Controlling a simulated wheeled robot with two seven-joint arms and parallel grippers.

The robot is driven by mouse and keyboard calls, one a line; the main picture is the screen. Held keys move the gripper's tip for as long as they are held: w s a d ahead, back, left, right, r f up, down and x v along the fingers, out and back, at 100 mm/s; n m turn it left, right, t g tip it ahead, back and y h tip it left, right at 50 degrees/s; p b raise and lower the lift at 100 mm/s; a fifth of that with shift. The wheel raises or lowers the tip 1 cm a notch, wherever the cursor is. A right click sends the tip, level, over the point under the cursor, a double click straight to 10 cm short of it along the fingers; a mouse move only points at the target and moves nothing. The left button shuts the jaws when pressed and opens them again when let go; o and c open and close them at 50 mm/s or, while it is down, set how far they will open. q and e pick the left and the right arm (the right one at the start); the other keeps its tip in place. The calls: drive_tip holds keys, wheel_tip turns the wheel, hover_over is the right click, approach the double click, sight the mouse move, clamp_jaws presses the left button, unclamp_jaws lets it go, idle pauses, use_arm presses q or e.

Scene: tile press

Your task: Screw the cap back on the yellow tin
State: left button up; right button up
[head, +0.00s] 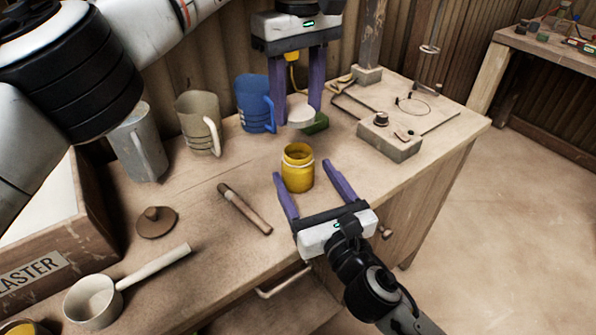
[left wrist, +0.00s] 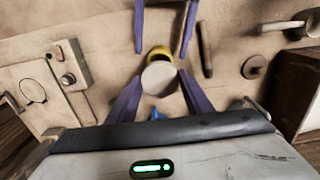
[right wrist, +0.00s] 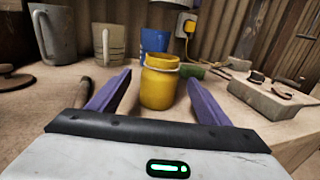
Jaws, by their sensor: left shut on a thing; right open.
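The yellow tin (head: 298,170) stands upright on the workbench with its round mouth uncovered. It also shows in the right wrist view (right wrist: 160,88), and partly in the left wrist view (left wrist: 158,51). My left gripper (head: 299,122) is shut on the pale round cap (head: 300,109), held above and slightly behind the tin in the head view. The cap (left wrist: 159,77) covers part of the tin in the left wrist view. My right gripper (head: 303,168) is open, low at the bench, its purple fingers (right wrist: 156,78) on either side of the tin and apparently not touching it.
A blue mug (head: 252,104), beige mug (head: 197,124) and grey mug (head: 137,146) stand behind left. A wooden-handled tool (head: 244,209) lies left of the tin. A grey box with a knob (head: 390,141) and a green block (head: 317,124) are to the right.

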sight(293, 155)
drive_tip(key=x, duration=0.5)
drive_tip(key=shift+s, duration=0.1)
drive_tip(key=c, duration=1.6)
use_arm(q)
drive_tip(key=shift+f, duration=2.5)
